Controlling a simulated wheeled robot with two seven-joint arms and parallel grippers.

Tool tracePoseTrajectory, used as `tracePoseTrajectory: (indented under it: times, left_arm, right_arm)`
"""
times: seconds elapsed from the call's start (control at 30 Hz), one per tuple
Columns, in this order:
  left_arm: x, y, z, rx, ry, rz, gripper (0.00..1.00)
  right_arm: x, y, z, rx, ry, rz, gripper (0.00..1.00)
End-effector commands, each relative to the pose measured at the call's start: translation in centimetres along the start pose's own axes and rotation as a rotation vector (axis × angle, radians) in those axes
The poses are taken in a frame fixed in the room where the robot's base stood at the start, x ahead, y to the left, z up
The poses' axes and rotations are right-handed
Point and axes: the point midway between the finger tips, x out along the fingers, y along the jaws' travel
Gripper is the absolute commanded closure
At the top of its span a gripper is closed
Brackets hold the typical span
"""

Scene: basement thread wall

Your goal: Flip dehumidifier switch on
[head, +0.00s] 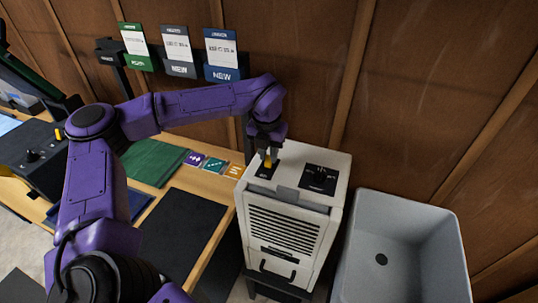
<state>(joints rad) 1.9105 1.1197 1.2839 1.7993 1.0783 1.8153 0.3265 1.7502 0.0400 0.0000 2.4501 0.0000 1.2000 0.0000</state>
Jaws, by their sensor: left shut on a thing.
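The dehumidifier (285,222) is a white box with a dark slatted front, standing right of the wooden desk. On its top left is a dark switch plate (263,172) with a small yellow switch (268,162). My left gripper (268,157) points down at this plate, shut on the yellow switch. The fingers partly hide the switch, and I cannot tell which way it is set. A second dark panel (319,179) with small markings is on the top right. My right gripper is not in view.
A grey basin (402,250) stands close to the right of the dehumidifier. The desk (212,187) on the left holds a green mat (152,162), a dark mat (180,235) and small coloured cards (214,165). Hanging cards (221,55) and a wooden wall (290,60) are behind.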

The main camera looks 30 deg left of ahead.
Motion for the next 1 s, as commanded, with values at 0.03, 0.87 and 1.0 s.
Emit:
tracePoseTrajectory:
  times: [0.03,0.87,1.0]
  left_arm:
    - [0.5,0.1,-0.2,0.001,-0.036,-0.001,1.00]
    - [0.6,0.0,-3.1,-0.001,-0.585,-0.001,1.00]
    - [0.4,0.1,-3.2,-0.002,-0.615,0.000,1.00]
  right_arm:
    - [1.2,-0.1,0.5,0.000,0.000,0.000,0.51]
    - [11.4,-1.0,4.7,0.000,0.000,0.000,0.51]
    - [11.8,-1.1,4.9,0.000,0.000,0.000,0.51]
